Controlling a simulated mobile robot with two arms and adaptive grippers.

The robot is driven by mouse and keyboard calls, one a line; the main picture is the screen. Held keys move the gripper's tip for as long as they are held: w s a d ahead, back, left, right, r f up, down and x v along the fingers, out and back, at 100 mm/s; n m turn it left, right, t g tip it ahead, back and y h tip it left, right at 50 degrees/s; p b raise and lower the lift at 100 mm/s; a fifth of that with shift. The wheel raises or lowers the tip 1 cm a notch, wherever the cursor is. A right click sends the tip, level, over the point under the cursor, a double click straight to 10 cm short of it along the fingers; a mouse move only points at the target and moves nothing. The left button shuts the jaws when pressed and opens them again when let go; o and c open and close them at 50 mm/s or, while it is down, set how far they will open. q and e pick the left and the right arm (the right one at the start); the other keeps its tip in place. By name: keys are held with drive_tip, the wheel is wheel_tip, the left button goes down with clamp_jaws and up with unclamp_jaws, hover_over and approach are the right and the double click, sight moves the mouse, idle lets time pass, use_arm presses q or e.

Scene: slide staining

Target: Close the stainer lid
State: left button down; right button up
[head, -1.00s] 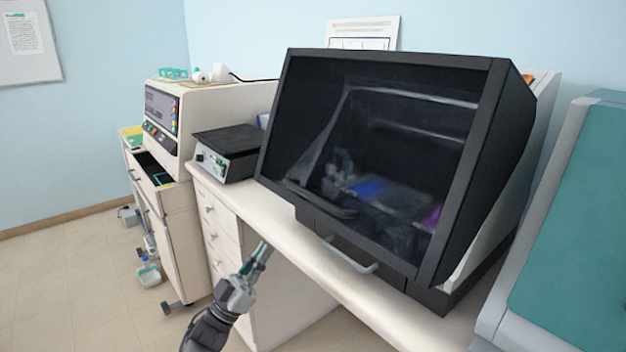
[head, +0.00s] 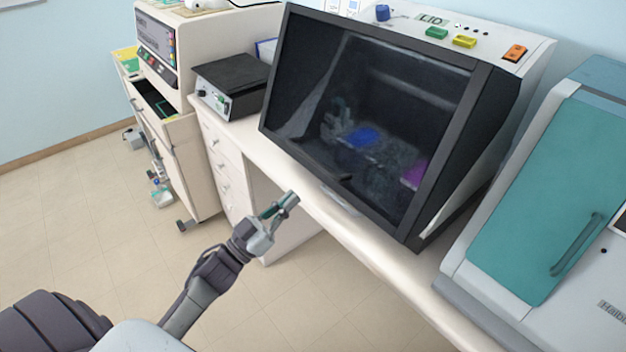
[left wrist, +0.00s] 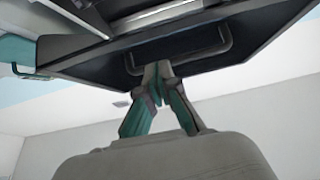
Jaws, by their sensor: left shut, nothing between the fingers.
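The stainer's lid (head: 300,85) is a dark see-through panel in a black frame, sloping across the machine's front. I cannot tell whether it sits fully down. Blue and purple shapes show dimly through it. A grey bar handle (head: 340,201) is at its lower edge, partly hidden in the head view. My left gripper (head: 292,198) is shut and empty, just left of that handle in the head view. In the left wrist view, seen from below, the gripper's closed fingertips (left wrist: 157,68) overlap the handle (left wrist: 185,62); contact is unclear. My right gripper is out of view.
Coloured buttons, one orange (head: 515,52), and a "LID" label are on the stainer's top. A black-topped device (head: 232,75) stands left on the white bench. A teal-doored machine (head: 545,190) stands right. The floor in front (head: 90,215) is clear.

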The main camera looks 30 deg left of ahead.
sight(325, 176)
use_arm(q)
drive_tip(key=w+d, duration=0.1)
drive_tip(key=w, duration=0.1)
drive_tip(key=w+p, duration=0.1)
drive_tip(key=w, duration=0.1)
drive_tip(key=w+d, duration=0.1)
drive_tip(key=w, duration=0.1)
drive_tip(key=shift+w+d+p, duration=0.2)
drive_tip(key=shift+d+p, duration=0.1)
drive_tip(key=shift+p, duration=0.05)
